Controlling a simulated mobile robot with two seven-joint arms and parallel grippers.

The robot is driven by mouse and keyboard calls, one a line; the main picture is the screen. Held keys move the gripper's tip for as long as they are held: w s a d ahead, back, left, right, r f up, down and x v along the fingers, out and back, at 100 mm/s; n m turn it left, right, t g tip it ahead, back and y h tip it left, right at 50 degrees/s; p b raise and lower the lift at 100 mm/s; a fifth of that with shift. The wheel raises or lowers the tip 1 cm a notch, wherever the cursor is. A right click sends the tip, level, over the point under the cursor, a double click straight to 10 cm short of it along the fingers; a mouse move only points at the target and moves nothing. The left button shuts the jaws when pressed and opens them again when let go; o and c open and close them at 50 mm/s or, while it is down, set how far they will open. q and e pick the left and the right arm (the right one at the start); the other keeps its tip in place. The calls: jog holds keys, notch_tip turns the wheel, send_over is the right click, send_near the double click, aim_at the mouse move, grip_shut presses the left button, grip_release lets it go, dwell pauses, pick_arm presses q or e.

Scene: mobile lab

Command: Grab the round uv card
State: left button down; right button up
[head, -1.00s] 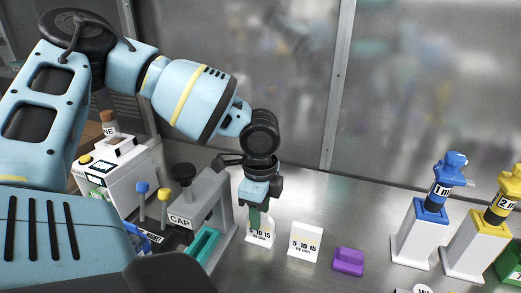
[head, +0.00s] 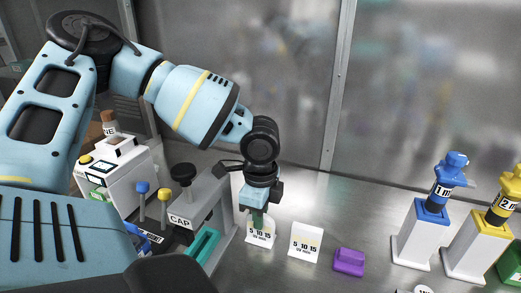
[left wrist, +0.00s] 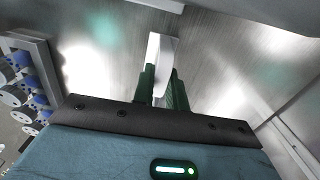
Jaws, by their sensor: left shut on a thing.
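Two small white cards printed "5 10 15" stand on the metal bench in the head view, the left card (head: 262,239) and the right card (head: 306,243). I cannot tell from their shape here which is the round one. My left gripper (head: 258,220) points down over the left card, its green fingers at the card's upper part. In the left wrist view, the green fingers (left wrist: 163,86) are shut on the white card (left wrist: 161,54), which shows edge-on between them. The card's held part is hidden by the fingers. My right gripper is not in view.
A purple block (head: 349,262) lies right of the right card. A grey stand marked CAP (head: 207,205) and a teal tray (head: 203,247) are close left of my gripper. Blue (head: 432,208) and yellow (head: 494,213) pipette-like tools stand at right. A metal wall is behind.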

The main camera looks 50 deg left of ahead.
pick_arm(q)
jog(key=shift+r, duration=0.15)
notch_tip(320, 180, up, 28)
jog(key=p, duration=0.3)
jog(key=shift+p, duration=0.3)
jog(key=shift+s+f, duration=0.1)
jog(key=shift+f, duration=0.1)
